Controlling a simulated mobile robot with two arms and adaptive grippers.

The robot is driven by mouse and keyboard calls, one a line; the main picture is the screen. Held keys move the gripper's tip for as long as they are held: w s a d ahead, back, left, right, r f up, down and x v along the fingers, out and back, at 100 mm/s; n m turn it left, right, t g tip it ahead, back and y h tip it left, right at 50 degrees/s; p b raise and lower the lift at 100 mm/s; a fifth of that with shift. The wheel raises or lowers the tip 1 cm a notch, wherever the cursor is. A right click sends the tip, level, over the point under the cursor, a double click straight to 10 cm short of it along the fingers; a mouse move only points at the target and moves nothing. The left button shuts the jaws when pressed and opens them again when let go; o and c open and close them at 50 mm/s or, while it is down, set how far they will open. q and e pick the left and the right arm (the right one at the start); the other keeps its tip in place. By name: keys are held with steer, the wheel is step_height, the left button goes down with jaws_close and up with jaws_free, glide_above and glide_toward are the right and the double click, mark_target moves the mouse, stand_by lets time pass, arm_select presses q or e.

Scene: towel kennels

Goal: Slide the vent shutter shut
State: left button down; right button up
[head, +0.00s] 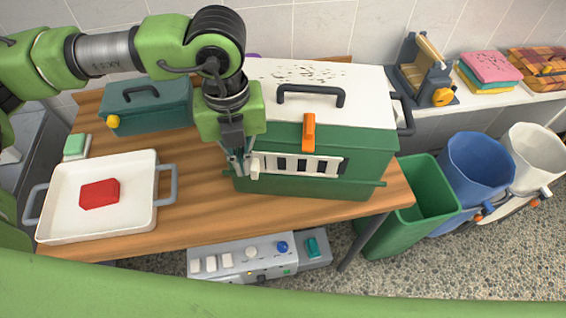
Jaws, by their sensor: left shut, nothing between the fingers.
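The vent shutter (322,166) is a white slotted plate on the front of a green box with a white lid (360,95). Several dark openings show along it. A small white knob (255,172) stands out at its left end. My left gripper (242,168) is shut and empty, pointing down at the left end of the shutter, right beside the knob. I cannot tell whether its fingers touch the knob. The gripper and wrist hide part of the box's left front. My right gripper is not in view.
An orange latch (308,132) sits above the shutter, and a dark handle (310,92) on the lid. A teal case (150,105) and a white tray (60,225) holding a red block (99,193) stand left. The wooden table (210,218) is clear in front of the box.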

arm_select(q)
steer(key=shift+d+f+b, duration=0.1)
steer(key=shift+d+b, duration=0.25)
steer(key=shift+d, duration=0.55)
step_height(320, 180, up, 8)
steer(key=a+p, duration=0.1)
steer(key=p, duration=0.2)
stand_by(0.5)
